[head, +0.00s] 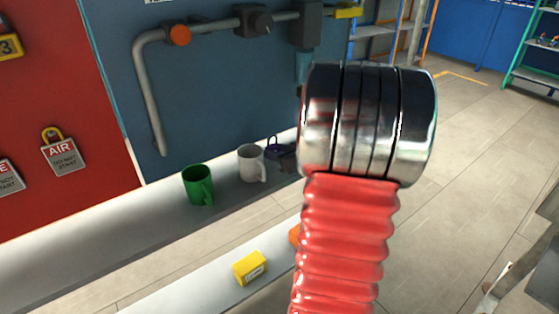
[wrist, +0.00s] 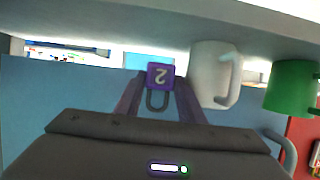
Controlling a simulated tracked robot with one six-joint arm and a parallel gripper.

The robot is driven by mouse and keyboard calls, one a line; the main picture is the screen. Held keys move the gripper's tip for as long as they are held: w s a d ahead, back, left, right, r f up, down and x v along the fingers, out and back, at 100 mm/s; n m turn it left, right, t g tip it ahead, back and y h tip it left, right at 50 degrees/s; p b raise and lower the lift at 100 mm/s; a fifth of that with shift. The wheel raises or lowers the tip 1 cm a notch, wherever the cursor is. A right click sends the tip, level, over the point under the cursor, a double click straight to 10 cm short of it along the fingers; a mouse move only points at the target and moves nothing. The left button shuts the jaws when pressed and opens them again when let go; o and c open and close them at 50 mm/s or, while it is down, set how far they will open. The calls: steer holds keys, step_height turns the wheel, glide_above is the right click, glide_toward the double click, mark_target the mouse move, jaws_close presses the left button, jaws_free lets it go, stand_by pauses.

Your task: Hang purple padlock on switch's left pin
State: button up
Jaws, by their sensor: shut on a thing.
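The purple padlock (wrist: 160,75), marked with a 2, sits between the two fingers of my gripper (wrist: 158,92) in the wrist view. That view looks upside down, and the dark shackle hangs toward the palm there. In the head view the padlock (head: 271,153) shows small, just right of the white mug, with my dark gripper (head: 288,158) shut on it. My arm hides part of the gripper. I cannot tell whether the padlock touches the shelf. I cannot make out the switch's left pin in either view.
A white mug (head: 251,163) and green mug (head: 198,186) stand on the grey shelf (head: 90,252), left of the padlock. A yellow box (head: 250,268) lies lower. A pipe (head: 150,95) with an orange knob (head: 179,35) runs along the blue panel. A red board (head: 50,90) holds tags.

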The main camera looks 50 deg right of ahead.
steer(key=shift+f, duration=1.85)
steer(key=shift+f, duration=0.1)
steer(key=o, duration=0.8)
steer(key=shift+s+r, duration=0.3)
steer(key=shift+s, duration=0.1)
steer(key=v, duration=1.1)
steer(key=shift+s+a, duration=0.1)
steer(key=shift+a, duration=0.05)
